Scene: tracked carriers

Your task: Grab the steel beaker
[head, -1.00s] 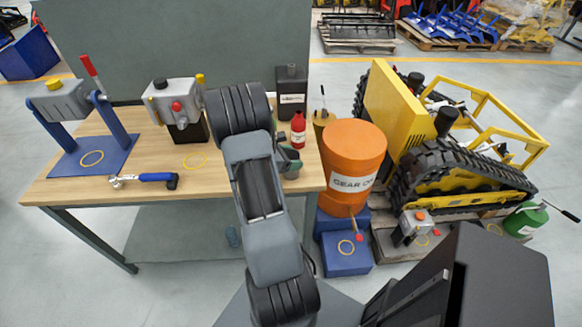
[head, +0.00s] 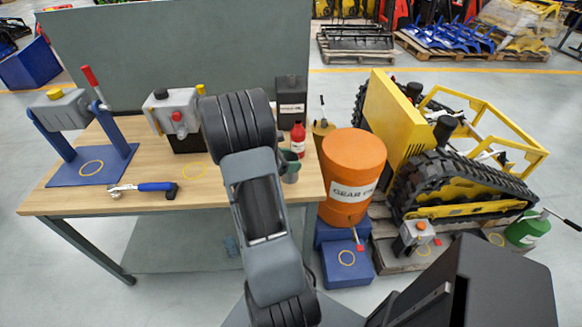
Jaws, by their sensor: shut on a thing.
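The steel beaker (head: 291,170) is a small grey-green cup. It stands out just right of my arm, over the right end of the workbench, and looks upright. My gripper (head: 281,160) is mostly hidden behind my own arm; only a small dark part shows at the beaker's left side. It is shut on the beaker. The fingertips are hidden. I cannot tell whether the beaker's base touches the bench top.
The bench (head: 118,203) also holds a red bottle (head: 298,139), a dark canister (head: 291,95), a blue-handled tool (head: 150,187) and two grey housings. An orange gear-oil drum (head: 352,165) stands close on the right, beside a yellow tracked carrier (head: 460,180).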

